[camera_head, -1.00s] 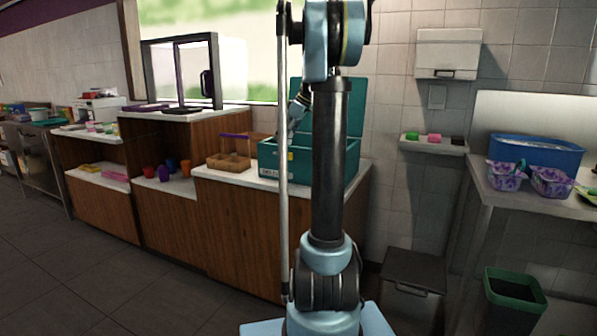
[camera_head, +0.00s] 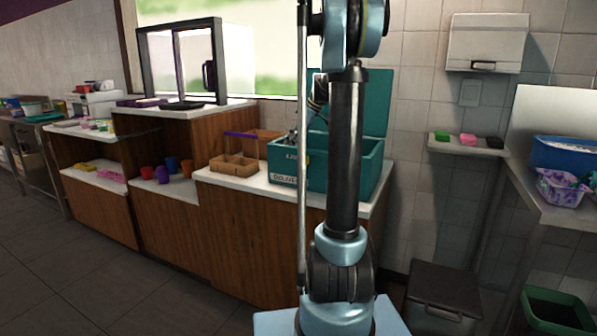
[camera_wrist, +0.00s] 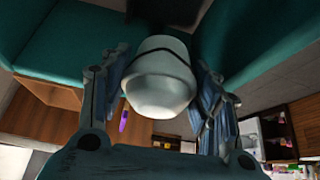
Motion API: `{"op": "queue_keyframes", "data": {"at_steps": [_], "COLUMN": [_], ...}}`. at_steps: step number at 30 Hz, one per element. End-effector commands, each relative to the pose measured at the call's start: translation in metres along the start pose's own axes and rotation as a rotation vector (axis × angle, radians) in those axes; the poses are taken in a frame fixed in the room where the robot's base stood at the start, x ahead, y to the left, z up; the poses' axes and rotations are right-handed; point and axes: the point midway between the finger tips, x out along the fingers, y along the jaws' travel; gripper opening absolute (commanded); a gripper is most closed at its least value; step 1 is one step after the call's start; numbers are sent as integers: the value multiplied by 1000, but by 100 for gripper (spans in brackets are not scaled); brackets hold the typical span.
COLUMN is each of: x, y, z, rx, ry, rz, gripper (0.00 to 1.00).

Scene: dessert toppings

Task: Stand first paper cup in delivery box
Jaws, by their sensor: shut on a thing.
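My gripper (camera_wrist: 158,88) is shut on a white paper cup (camera_wrist: 160,90), which shows between its two fingers in the wrist view. Teal surfaces of the delivery box (camera_wrist: 75,45) lie on both sides of the cup there. In the head view the teal delivery box (camera_head: 284,168) stands on the wooden counter with its lid (camera_head: 376,100) raised at the back. My arm hides part of the box, and the cup cannot be made out in that view. I cannot tell whether the cup touches the box floor.
A brown divided carrier (camera_head: 233,165) stands on the counter left of the box. Coloured cups (camera_head: 163,174) stand on a lower shelf further left. A wall shelf (camera_head: 466,147) and a dark bin (camera_head: 442,290) are to the right. The floor at left is clear.

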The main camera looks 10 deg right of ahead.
Motion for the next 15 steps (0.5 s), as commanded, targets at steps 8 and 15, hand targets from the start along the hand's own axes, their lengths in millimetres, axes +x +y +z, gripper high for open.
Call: {"op": "queue_keyframes", "data": {"at_steps": [8, 15], "x": [54, 74], "y": [-3, -3], "z": [25, 36], "rx": [-6, -6], "ry": [0, 0], "rz": [-4, -4], "gripper": [29, 29]}}
